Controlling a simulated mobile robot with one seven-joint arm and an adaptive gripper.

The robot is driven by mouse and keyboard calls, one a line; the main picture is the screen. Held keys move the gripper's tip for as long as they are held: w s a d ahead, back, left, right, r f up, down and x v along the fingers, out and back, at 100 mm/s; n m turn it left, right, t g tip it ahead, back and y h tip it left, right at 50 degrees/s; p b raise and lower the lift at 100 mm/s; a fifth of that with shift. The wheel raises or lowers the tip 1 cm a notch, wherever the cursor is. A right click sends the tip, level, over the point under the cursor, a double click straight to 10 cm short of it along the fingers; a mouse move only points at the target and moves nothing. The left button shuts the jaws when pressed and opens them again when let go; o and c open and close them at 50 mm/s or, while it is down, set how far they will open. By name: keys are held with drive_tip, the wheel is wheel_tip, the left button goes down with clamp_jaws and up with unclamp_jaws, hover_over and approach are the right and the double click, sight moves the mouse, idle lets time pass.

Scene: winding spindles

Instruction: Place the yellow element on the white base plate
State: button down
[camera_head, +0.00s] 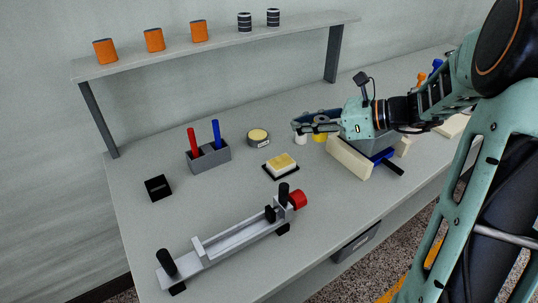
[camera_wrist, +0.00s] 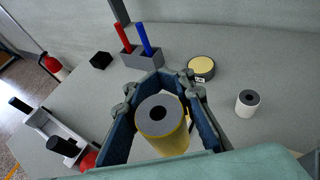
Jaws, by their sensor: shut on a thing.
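The yellow element is a cylinder with a yellow side and a grey top with a dark central hole. In the wrist view the yellow element (camera_wrist: 172,143) stands between the two fingers of my gripper (camera_wrist: 158,100), which is shut on it. In the head view my gripper (camera_head: 310,125) is above the right middle of the table, and part of the yellow element (camera_head: 320,137) shows below it. A cream-white plate-like block (camera_head: 348,158) is just right of and in front of it, partly behind my arm; I cannot tell if it is the white base plate.
A white cylinder (camera_wrist: 247,103) stands close by. A round yellow-topped tin (camera_head: 258,138), a yellow-and-white block on a black pad (camera_head: 281,165), and a grey holder (camera_head: 209,156) with red and blue rods are to the left. A grey winding fixture (camera_head: 232,238) lies in front.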

drive_tip(key=w+a+f, duration=0.1)
drive_tip(key=a+f, duration=0.1)
drive_tip(key=w+a+f, duration=0.1)
drive_tip(key=a+f, duration=0.1)
drive_tip(key=a, duration=0.1)
drive_tip(key=w+a+f+b, duration=0.1)
drive_tip(key=a+f, duration=0.1)
drive_tip(key=shift+a+f, duration=0.15)
drive_tip(key=shift+a, duration=0.15)
drive_tip(key=shift+w+a+f, duration=0.15)
drive_tip(key=shift+a+f, duration=0.35)
drive_tip(key=shift+f, duration=0.15)
drive_tip(key=shift+w+a+f+b, duration=0.15)
drive_tip(key=shift+f+b, duration=0.35)
drive_tip(key=shift+f, duration=1.2)
drive_tip(key=shift+f, duration=0.15)
drive_tip(key=c, duration=1.6)
unclamp_jaws()
